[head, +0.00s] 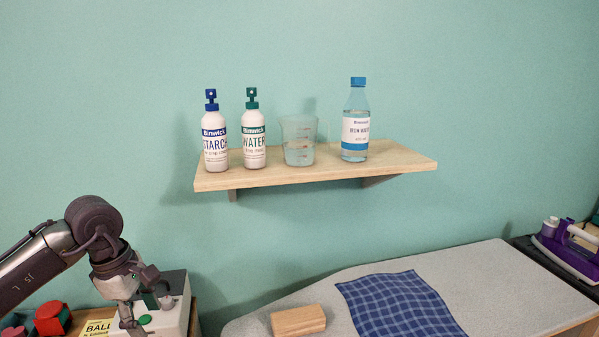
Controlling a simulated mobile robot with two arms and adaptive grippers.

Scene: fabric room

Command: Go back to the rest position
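My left gripper (148,303) is at the lower left, at the end of my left arm, which comes in from the left edge. Its fingers look spread apart, and I see nothing held between them. It is in front of a white box with green and red buttons (174,316) and covers part of it. It is well below and to the left of the wall shelf. My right arm and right gripper are not in view.
The wooden shelf (318,171) holds a starch bottle (215,145), a water bottle (254,140), a measuring cup (299,140) and a clear blue-capped bottle (356,125). Below, the ironing board (470,266) bears a checked cloth (400,306) and a wooden block (298,320). A purple iron (568,245) stands right.

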